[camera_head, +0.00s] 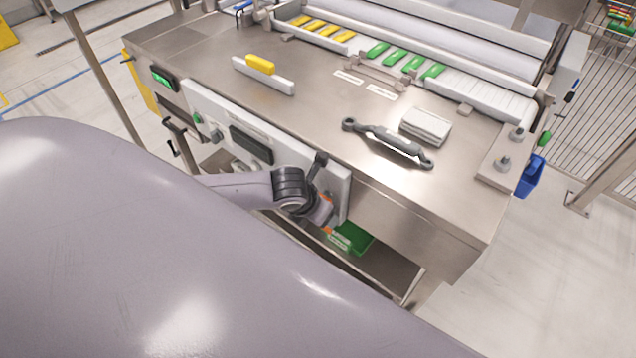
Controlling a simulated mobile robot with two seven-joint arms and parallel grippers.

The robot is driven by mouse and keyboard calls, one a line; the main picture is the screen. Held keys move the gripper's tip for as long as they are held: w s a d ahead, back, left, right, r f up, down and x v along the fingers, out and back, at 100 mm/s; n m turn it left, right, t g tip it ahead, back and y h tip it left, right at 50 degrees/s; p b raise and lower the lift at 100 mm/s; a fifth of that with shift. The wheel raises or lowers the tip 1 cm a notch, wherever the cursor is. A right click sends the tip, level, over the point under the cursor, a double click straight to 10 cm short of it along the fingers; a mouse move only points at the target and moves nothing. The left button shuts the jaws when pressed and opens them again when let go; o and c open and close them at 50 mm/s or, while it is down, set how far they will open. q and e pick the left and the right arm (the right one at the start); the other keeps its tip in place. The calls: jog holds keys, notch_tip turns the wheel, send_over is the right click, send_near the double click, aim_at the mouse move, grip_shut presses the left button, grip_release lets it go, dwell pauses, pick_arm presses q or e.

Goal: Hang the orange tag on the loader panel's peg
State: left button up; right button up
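The white loader panel (222,128) is on the front of the steel machine, with a dark display and a green button. A wrist of mine, coming in from the left, is in front of the panel's right end. My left gripper (326,212) is small and partly hidden there, and its fingers cannot be made out. Small orange patches (327,198) show at the gripper; they may be the orange tag, but its outline and any hold on it are unclear. A dark upright piece stands by the panel's top edge; I cannot tell whether it is the peg. My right gripper is not in view.
A green bin (355,238) is below the panel's right end. On the steel top lie a dark turnbuckle-like tool (388,143), a white stack (426,126) and a yellow-handled bar (262,75). A large grey-purple part of mine covers the lower left.

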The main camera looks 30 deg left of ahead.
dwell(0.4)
pick_arm(q)
jog(key=o, duration=1.2)
jog(key=v, duration=0.7)
jog(key=shift+p, duration=0.45)
